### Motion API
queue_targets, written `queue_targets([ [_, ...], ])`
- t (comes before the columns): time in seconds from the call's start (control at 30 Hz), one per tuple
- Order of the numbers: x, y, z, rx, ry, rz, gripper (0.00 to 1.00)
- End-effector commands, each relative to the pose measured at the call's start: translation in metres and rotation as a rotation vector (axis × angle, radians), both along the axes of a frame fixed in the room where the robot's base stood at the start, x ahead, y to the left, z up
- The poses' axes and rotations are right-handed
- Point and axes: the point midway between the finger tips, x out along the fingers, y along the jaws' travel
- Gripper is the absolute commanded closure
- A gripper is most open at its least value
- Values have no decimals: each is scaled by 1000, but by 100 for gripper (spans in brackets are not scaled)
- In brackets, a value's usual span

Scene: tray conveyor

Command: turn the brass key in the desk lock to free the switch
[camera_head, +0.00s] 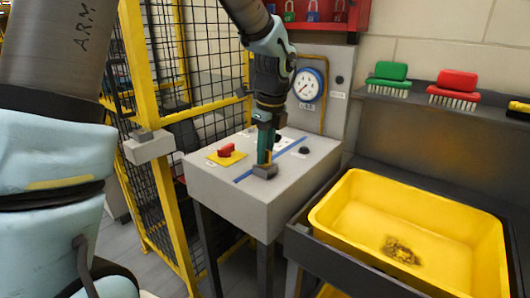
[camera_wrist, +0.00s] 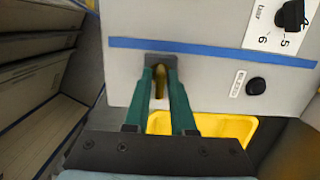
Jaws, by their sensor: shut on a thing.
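My gripper (camera_head: 264,157) points down at the front edge of the grey desk (camera_head: 230,187), its teal fingers right over a small dark grey lock block (camera_head: 265,171). In the wrist view the fingers (camera_wrist: 161,72) are closed around a narrow brass key (camera_wrist: 161,84), with the dark lock block (camera_wrist: 160,60) at their tips. The key is mostly hidden by the fingers, so its turn angle cannot be told. A red switch (camera_head: 226,150) sits on a yellow plate to the left of my gripper in the head view.
A pressure gauge (camera_head: 307,85) stands behind. A yellow bin (camera_head: 345,193) is at the right. A yellow-framed mesh fence (camera_head: 147,100) stands close on the left.

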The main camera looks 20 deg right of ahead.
Motion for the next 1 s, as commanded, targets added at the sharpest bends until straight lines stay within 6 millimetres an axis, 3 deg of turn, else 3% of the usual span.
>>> queue_targets([
  [1.0, 0, 0, 2, 0, 0, -175, 100],
])
